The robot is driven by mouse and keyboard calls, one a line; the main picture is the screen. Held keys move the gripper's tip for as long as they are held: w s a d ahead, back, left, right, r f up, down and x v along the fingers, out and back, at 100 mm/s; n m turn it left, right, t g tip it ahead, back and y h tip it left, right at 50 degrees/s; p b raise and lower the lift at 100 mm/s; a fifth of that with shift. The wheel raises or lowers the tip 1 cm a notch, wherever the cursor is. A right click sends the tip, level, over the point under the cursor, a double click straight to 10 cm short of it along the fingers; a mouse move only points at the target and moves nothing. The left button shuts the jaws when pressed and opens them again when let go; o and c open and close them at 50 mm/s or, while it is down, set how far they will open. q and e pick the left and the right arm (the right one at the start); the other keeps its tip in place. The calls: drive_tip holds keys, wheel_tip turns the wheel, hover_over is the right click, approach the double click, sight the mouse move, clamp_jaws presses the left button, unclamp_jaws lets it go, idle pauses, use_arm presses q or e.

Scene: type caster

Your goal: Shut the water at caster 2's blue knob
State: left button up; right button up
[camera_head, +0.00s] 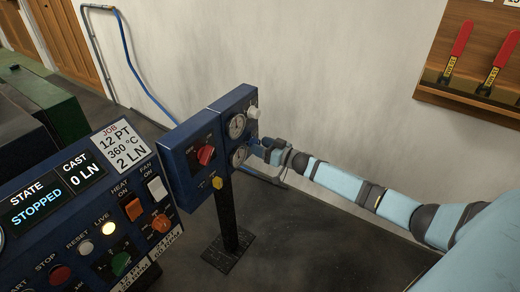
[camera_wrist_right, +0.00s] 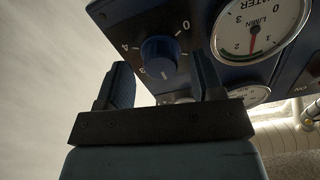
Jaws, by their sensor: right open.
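The blue knob (camera_wrist_right: 160,58) sits on a dark blue panel face (camera_wrist_right: 205,20) with a printed number scale around it. My right gripper (camera_wrist_right: 161,66) is open, with one finger to each side of the knob in the right wrist view; whether the fingers touch it cannot be told. In the head view my right gripper (camera_head: 267,150) is at the lower right edge of the blue panel box (camera_head: 212,130) and largely hides the knob. The water gauge (camera_wrist_right: 258,25) beside the knob has its needle between 1 and 2. My left gripper is not in view.
The panel box also carries a red knob (camera_head: 206,154), a yellow knob (camera_head: 217,183) and a white knob (camera_head: 252,112). It stands on a black post (camera_head: 228,220). A control console (camera_head: 85,215) reading STOPPED is at the left. Red-handled tools (camera_head: 462,40) hang at the upper right.

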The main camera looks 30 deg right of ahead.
drive_tip(key=shift+w+a, duration=0.2)
drive_tip(key=shift+w, duration=0.2)
drive_tip(key=shift+c, duration=0.2)
drive_tip(key=c, duration=0.9)
